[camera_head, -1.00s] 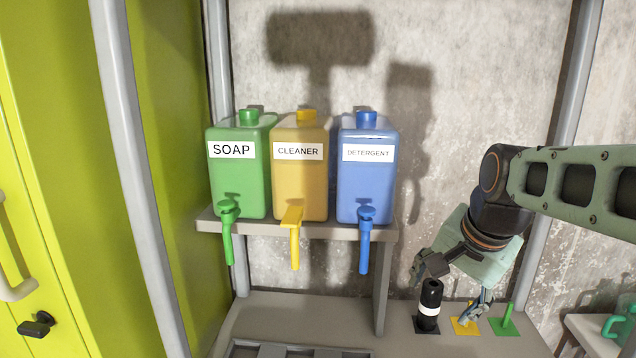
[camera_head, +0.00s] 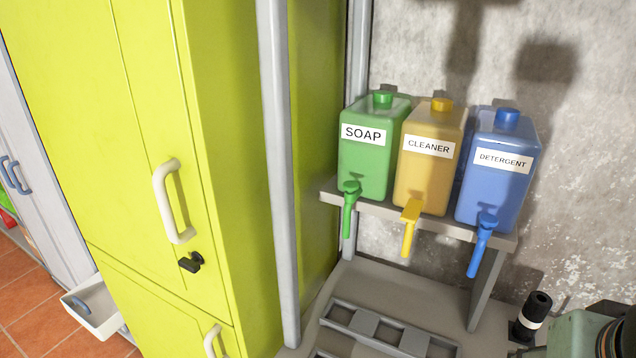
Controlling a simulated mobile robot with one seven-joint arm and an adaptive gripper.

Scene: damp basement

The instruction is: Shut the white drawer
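The white drawer (camera_head: 98,306) shows at the lower left, sticking out open beyond the yellow-green cabinet. It has a small blue handle on its front, and its inside looks empty where I can see it. It belongs to the pale cabinet (camera_head: 42,190) at the far left; the yellow-green cabinet hides part of it. My fingertips are cut off by the frame edge. My gripper is far from the drawer.
The tall yellow-green cabinet (camera_head: 140,130) with white handles and a grey post (camera_head: 280,180) stand between my gripper and the drawer. Green, yellow and blue dispensers (camera_head: 497,165) stand on a shelf (camera_head: 335,195). Terracotta floor (camera_head: 35,325) shows at the lower left.

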